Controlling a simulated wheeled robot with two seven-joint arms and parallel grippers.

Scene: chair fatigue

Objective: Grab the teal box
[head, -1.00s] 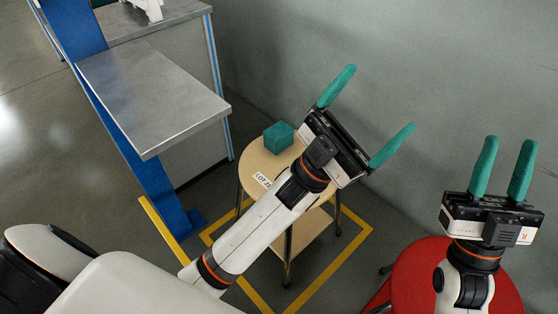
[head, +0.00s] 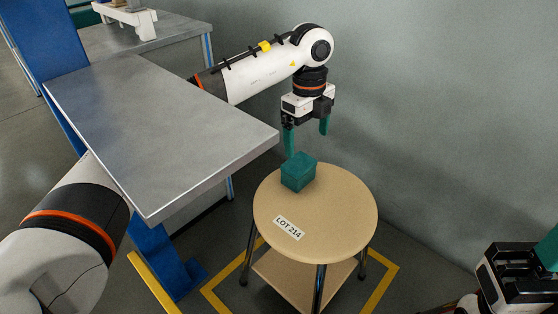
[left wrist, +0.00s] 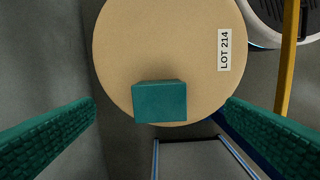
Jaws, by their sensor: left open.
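The teal box (head: 298,173) sits on the round wooden stool top (head: 340,215), near its back left edge. My left gripper (head: 306,140) points down just above and behind the box, with its teal fingers apart and nothing between them. In the left wrist view the box (left wrist: 160,102) lies between the two open fingers, with a gap on each side. My right gripper (head: 540,262) is at the lower right of the head view, partly cut off by the frame edge; its jaw opening cannot be made out.
A grey metal bench top (head: 160,125) stands close to the left of the stool, with a blue post (head: 155,240) below it. A grey wall (head: 440,120) runs behind. A label (head: 289,227) reading LOT 214 lies on the stool. Yellow floor lines (head: 380,290) surround the stool.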

